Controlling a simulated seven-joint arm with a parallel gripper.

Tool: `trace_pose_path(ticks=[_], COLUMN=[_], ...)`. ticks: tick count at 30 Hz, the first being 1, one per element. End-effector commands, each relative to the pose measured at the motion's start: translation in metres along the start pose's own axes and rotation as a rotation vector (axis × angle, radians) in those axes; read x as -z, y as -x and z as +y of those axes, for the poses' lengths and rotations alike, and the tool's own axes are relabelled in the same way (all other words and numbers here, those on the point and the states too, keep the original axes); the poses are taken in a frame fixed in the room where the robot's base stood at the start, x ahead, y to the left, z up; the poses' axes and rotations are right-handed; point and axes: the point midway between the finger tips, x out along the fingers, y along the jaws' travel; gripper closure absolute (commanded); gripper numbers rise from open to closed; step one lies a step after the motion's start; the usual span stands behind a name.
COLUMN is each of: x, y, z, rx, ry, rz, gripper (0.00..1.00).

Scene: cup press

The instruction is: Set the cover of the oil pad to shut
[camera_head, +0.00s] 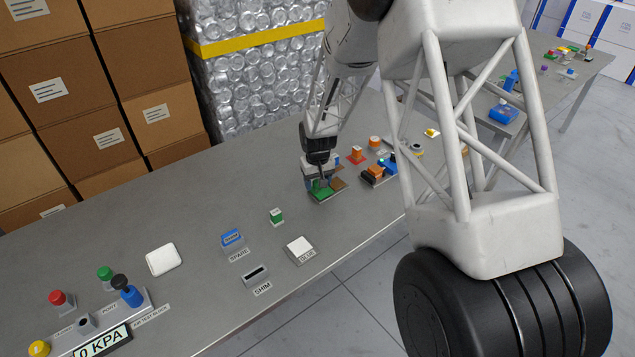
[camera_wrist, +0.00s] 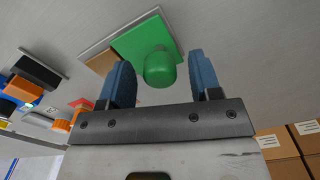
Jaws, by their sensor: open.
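The oil pad's green cover (camera_head: 325,193) is a flat plate in the head view, with a brown surface (camera_head: 339,184) showing at its right. In the wrist view the green cover (camera_wrist: 138,38) lies on a grey base, with a brown strip (camera_wrist: 102,62) bare at its left end. A rounded green knob (camera_wrist: 159,70) stands on the cover. My gripper (camera_wrist: 162,78) is open, with one blue finger on each side of the knob and visible gaps. In the head view my gripper (camera_head: 319,180) is over the pad and hides part of it.
An orange and black block fixture (camera_head: 377,173) and a red-orange part (camera_head: 356,155) stand right of the pad. A small green block (camera_head: 276,216), a white button box (camera_head: 300,249) and a slotted block (camera_head: 256,277) stand nearer. Bare table lies left of the pad.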

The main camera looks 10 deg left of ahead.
Motion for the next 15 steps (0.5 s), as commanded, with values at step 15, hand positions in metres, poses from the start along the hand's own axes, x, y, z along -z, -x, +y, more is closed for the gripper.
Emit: trace_pose_path(ticks=[15], x=[0.0], y=[-0.003], z=[0.0], rx=[0.0], ry=[0.0], rz=[0.0], gripper=[0.63])
